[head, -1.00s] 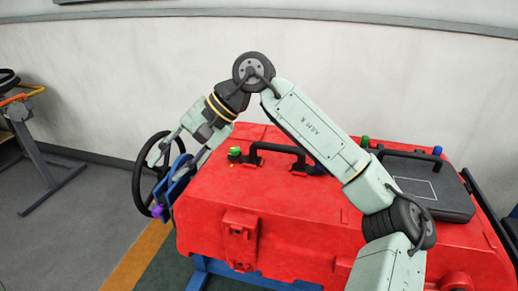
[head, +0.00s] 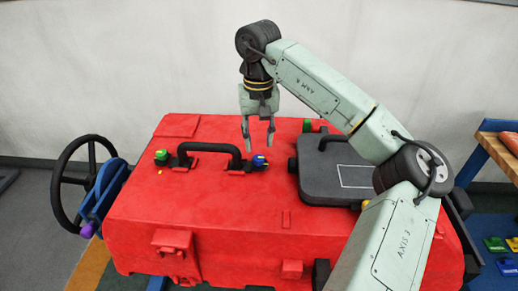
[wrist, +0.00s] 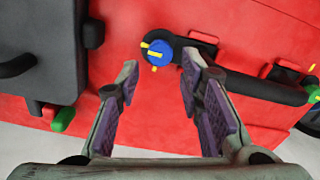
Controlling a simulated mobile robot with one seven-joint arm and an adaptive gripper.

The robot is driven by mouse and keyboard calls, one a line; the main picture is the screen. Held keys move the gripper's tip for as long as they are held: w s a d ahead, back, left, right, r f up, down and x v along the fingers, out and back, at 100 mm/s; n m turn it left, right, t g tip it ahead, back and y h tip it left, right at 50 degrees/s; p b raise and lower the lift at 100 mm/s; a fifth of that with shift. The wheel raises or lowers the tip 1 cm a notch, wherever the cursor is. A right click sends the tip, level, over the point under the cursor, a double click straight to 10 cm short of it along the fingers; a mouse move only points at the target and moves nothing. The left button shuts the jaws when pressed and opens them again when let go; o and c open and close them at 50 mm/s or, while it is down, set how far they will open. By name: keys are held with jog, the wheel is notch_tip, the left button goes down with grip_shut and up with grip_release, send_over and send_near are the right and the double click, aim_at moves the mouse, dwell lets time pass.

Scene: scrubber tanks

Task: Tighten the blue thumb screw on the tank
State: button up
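The blue thumb screw (head: 259,160) sits at the right end of the black handle on top of the red tank (head: 240,215). In the wrist view the blue thumb screw (wrist: 159,54) shows yellow marks around it and lies just beyond the fingertips, slightly left of the middle. My gripper (head: 259,145) points down above the tank near the screw. It also shows in the wrist view (wrist: 158,72), with its two fingers spread wide and nothing between them. The fingers do not touch the screw.
The black handle (head: 210,148) has a green knob (head: 161,156) at its left end. A dark grey lid (head: 330,172) lies right of the screw, with another green knob (head: 307,126) behind it. A black handwheel (head: 62,185) stands left of the tank.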

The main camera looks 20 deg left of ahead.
aim_at(259, 157)
jog(key=shift+f+p, duration=0.55)
jog(key=shift+f, duration=2.2)
jog(key=shift+c, duration=0.5)
grip_shut()
